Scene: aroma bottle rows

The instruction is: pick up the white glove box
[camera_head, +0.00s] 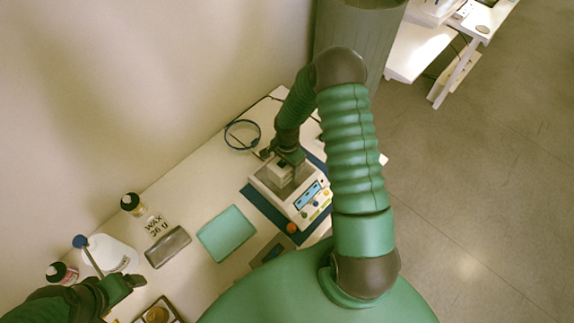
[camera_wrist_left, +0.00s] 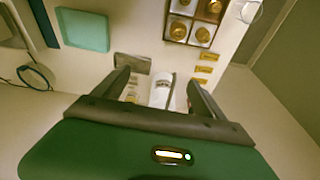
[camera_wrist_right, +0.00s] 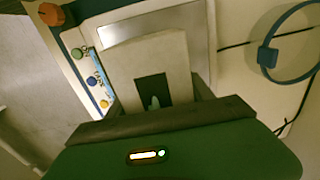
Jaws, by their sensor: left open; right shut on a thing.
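The white glove box (camera_wrist_right: 150,62) is a pale block with a dark opening in its face. In the right wrist view it sits between the fingers of my right gripper (camera_wrist_right: 155,108), which is shut on it. In the head view the box (camera_head: 281,172) is at or just above the top of a white scale (camera_head: 300,202); I cannot tell whether it touches. My right gripper (camera_head: 287,155) partly covers it from above. My left gripper (camera_head: 122,287) is open and empty near the table's left end; its fingers also show in the left wrist view (camera_wrist_left: 158,92).
The scale stands on a dark blue mat (camera_head: 262,212). A blue ring (camera_head: 242,135) lies near the wall. A grey bin (camera_head: 352,40) stands beyond.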

